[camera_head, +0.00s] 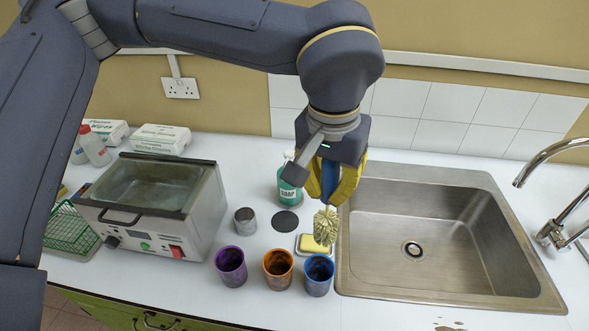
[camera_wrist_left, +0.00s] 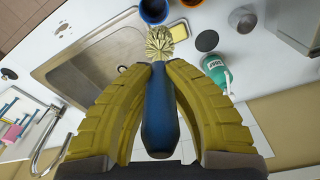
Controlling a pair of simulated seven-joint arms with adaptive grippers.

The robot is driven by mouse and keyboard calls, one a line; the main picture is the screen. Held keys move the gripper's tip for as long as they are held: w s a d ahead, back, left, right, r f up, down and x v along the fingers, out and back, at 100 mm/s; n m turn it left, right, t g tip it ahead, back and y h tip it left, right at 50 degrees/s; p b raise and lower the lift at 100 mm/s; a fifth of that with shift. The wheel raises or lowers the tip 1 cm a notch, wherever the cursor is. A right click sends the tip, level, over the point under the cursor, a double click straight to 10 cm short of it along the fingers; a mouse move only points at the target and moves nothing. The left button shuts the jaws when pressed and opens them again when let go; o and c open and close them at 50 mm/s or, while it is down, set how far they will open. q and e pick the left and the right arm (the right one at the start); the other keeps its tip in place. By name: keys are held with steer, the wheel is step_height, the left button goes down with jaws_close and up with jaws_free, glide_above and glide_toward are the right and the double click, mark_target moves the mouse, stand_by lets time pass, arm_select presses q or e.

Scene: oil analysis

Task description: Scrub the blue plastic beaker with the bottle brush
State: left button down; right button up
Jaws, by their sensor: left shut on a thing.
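My left gripper (camera_head: 334,184) is shut on the blue handle of the bottle brush (camera_head: 326,228). The brush hangs with its pale bristle head down, above the counter near the sink's left edge. In the left wrist view the blue handle (camera_wrist_left: 160,110) sits between the yellow fingers (camera_wrist_left: 160,75), with the bristles (camera_wrist_left: 160,42) beyond the fingertips. The blue plastic beaker (camera_head: 319,274) stands upright on the counter, nearer the front than the brush and apart from it. Its inside looks dark. It shows partly at the top of the left wrist view (camera_wrist_left: 153,12). My right gripper is not in view.
An orange beaker (camera_head: 278,270) and a purple beaker (camera_head: 231,267) stand left of the blue one. A yellow sponge on a dish (camera_head: 314,244), a soap bottle (camera_head: 289,190), a metal cup (camera_head: 245,221) and a water bath (camera_head: 160,205) are close by. The sink (camera_head: 440,184) lies right.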

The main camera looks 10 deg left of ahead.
mark_target(324, 233)
arm_select(q)
steer(key=shift+s+d+r+m+g, duration=0.15)
steer(key=shift+s+r+m, duration=0.1)
steer(key=shift+s, duration=0.2)
steer(key=shift+s+d+r+m+g, duration=0.15)
steer(key=shift+s+m, duration=0.1)
steer(key=shift+s, duration=0.2)
steer(key=shift+s+a+m, duration=0.2)
steer(key=shift+s+m, duration=0.1)
steer(key=shift+a, duration=0.1)
steer(key=shift+f+m+g, duration=0.1)
steer(key=shift+m+g, duration=0.2)
steer(key=shift+f, duration=5.05)
steer(key=shift+f, duration=1.65)
